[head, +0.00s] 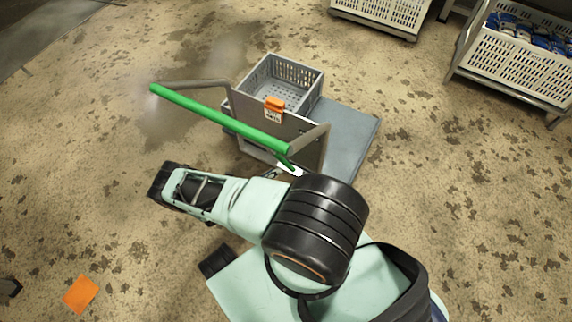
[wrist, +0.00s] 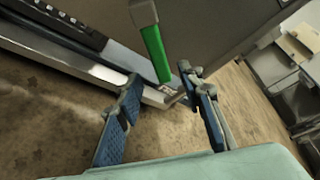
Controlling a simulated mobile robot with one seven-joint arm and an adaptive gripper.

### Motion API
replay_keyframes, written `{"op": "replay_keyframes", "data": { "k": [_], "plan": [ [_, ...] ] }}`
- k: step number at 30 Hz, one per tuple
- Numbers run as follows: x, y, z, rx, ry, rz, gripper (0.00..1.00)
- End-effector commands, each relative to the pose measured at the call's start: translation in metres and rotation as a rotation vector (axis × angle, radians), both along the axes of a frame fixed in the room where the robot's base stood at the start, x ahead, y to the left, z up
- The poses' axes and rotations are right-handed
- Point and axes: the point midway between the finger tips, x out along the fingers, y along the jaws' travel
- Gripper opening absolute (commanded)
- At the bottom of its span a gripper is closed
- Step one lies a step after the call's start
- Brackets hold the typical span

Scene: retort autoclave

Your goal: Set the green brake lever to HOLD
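The green brake lever (wrist: 154,50) shows in the wrist view as a green bar with a pale upper end, beside a grey panel. Its lower end lies in the picture between the fingertips of my gripper (wrist: 160,78). The two blue-padded fingers are spread apart, and I see no contact with the lever. A small label (wrist: 167,90) is partly visible by the lever's lower end, its text unreadable. In the head view a short green piece (head: 286,161) shows below the cart's long green handle bar (head: 215,117), mostly covered by my arm. My gripper cannot be clearly made out there.
The grey cart (head: 352,135) carries a grey perforated basket (head: 280,75) and an orange tag (head: 274,104). White crates (head: 385,14) stand at the back, one at right (head: 520,65) holding blue items. An orange square (head: 81,293) lies on the floor. Floor left of the cart is clear.

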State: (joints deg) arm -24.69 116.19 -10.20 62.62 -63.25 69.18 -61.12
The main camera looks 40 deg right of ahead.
Motion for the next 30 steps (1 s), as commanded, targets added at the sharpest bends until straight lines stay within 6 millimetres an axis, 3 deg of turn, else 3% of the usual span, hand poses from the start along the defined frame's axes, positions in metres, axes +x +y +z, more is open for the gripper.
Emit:
{"op": "replay_keyframes", "data": {
  "k": [6,12,24,30],
  "plan": [
    [0.002,-0.042,-0.011,0.0,0.0,-0.004,0.35],
    [0.004,-0.065,-0.016,0.001,-0.001,-0.002,0.35],
    [0.005,-0.072,-0.017,0.001,-0.001,0.0,0.34],
    [0.005,-0.071,-0.017,0.001,-0.001,0.0,0.12]
  ]
}}
